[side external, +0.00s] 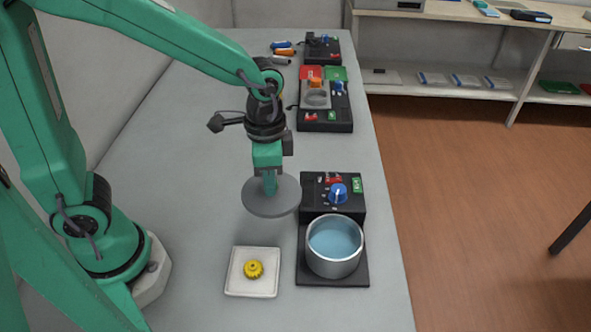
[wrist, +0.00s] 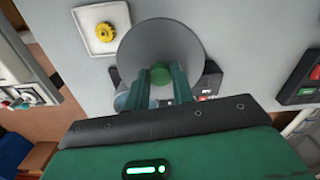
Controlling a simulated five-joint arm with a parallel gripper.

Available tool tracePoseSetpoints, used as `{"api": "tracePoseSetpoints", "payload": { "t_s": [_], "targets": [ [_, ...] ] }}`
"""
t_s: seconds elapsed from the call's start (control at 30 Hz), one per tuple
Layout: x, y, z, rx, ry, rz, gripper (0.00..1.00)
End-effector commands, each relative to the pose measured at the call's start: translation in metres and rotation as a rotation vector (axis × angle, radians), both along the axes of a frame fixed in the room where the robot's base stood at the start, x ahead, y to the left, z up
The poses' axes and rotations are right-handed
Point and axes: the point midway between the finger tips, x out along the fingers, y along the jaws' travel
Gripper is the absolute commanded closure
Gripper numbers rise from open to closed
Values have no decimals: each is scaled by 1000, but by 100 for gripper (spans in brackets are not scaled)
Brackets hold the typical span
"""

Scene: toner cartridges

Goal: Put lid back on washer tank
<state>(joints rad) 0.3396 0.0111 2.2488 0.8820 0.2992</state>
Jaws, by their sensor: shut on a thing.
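My gripper (side external: 269,184) is shut on the grey round lid (side external: 262,203) and holds it above the table. The green fingers grip a green knob (wrist: 160,71) at the lid's middle, as the wrist view shows. The washer tank (side external: 334,248) is a metal pot with blue liquid in it, open at the top, on a black base with a control box. The lid is behind and to the left of the tank in the side view, apart from its opening. In the wrist view the lid (wrist: 160,45) hides most of the tank.
A white square tray (side external: 235,285) with a yellow gear-like part (side external: 254,269) lies left of the tank. The black control box (side external: 315,191) with a blue knob stands behind the tank. Another black device (side external: 335,122) stands farther back. The table's left middle is clear.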

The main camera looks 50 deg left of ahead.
Motion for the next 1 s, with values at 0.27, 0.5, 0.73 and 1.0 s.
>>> {"api": "tracePoseSetpoints", "payload": {
  "t_s": [0.27, 0.5, 0.73, 1.0],
  "targets": [
    [17, -34, 10, 0, 0, -264, 100],
    [33, -81, 23, -1, -1, -612, 100],
    [40, -119, 32, 0, -1, -885, 100],
    [42, -136, 36, 0, 0, -1007, 100]
  ]
}}
